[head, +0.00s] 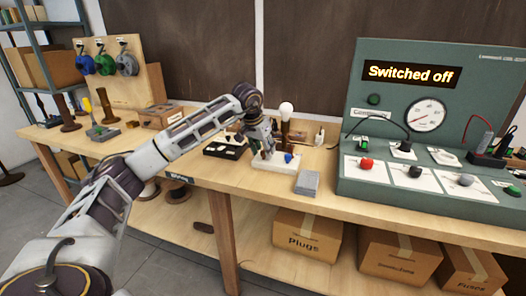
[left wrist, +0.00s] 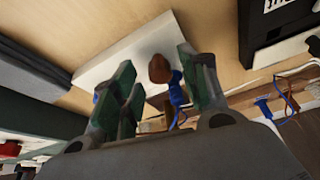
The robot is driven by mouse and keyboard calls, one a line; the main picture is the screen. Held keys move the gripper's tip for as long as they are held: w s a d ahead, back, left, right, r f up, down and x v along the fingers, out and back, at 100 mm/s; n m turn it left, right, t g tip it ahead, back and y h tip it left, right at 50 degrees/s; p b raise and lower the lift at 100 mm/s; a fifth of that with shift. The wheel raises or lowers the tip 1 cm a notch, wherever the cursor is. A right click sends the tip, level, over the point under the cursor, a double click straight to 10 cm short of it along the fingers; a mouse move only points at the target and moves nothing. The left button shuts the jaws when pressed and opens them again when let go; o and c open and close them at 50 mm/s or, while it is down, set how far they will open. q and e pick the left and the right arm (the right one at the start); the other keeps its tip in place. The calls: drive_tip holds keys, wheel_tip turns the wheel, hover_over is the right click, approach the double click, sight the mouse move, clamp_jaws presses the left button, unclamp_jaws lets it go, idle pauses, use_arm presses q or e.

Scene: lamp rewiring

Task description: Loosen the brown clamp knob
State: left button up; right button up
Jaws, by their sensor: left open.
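The brown clamp knob (left wrist: 159,69) shows in the left wrist view, above a white block (left wrist: 108,62). My left gripper (left wrist: 157,80) has its green-padded fingers apart, one on each side of the knob in that picture. I cannot tell whether they touch it. Blue parts (left wrist: 177,90) show just right of the knob, partly behind a finger. In the head view my left gripper (head: 263,145) points down over the white block (head: 290,166), with a blue knob (head: 289,157) beside it. The brown knob is not clear there. My right gripper is out of view.
A lamp with a white bulb (head: 286,109) stands just behind the gripper. A black tray (head: 224,148) lies left of the block, a grey block (head: 307,183) in front right. The green panel (head: 440,90) reads "Switched off". Bare bench (head: 240,180) shows in front.

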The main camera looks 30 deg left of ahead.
use_arm(q)
drive_tip(key=shift+f, duration=0.2)
clamp_jaws()
idle(0.3)
drive_tip(key=shift+r, duration=0.1)
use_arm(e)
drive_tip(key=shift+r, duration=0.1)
